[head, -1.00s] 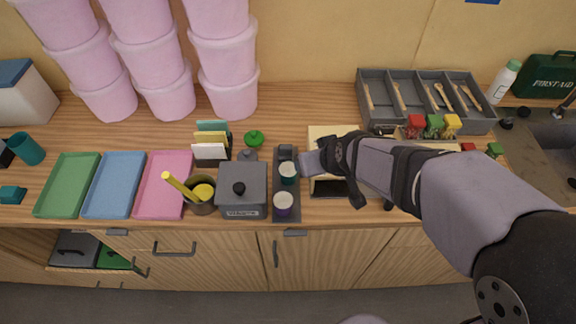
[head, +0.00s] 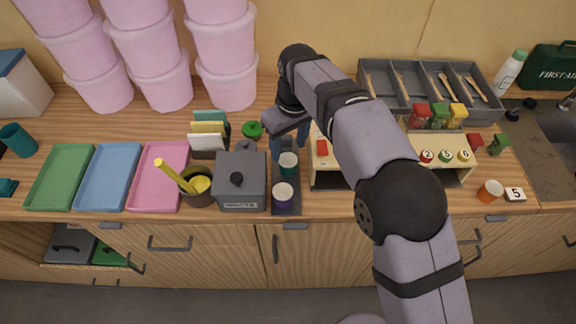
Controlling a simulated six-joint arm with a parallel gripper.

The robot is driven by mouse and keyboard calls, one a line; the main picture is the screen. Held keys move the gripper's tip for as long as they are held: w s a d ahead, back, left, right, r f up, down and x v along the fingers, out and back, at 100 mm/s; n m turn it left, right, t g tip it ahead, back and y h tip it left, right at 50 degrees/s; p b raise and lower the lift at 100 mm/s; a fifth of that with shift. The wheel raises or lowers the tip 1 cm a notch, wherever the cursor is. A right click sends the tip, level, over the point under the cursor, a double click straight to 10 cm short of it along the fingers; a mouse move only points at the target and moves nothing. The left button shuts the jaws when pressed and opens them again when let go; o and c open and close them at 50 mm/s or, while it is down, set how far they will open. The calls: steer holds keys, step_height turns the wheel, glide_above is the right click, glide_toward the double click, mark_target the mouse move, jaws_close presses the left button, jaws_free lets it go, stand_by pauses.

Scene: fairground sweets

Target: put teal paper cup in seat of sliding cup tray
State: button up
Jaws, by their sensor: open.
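The teal paper cup (head: 288,171) stands upright in the narrow dark sliding cup tray (head: 286,209). My gripper (head: 290,143) is open, at the back end of the tray, close behind the teal cup. Its fingers look apart from the cup, though the exact gap is hard to tell. The cups hide their seats, and my gripper covers the tray's back end.
A grey lidded box (head: 240,190) stands close left of the tray. A wooden stand (head: 328,178) is close on its right. Pink tubs (head: 227,58) are stacked behind.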

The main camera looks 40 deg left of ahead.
mark_target(288, 160)
steer(key=shift+f, duration=0.15)
steer(key=shift+w+a+f+p, duration=0.15)
steer(key=shift+f+p, duration=0.8)
steer(key=shift+f, duration=0.85)
steer(key=shift+w+a+f+p, duration=0.15)
steer(key=shift+f+p, duration=0.8)
steer(key=shift+f, duration=0.8)
steer(key=shift+s, duration=0.1)
steer(key=c, duration=0.9)
steer(key=shift+r, duration=0.1)
steer(key=shift+r+b, duration=1.55)
steer(key=shift+r, duration=3.45)
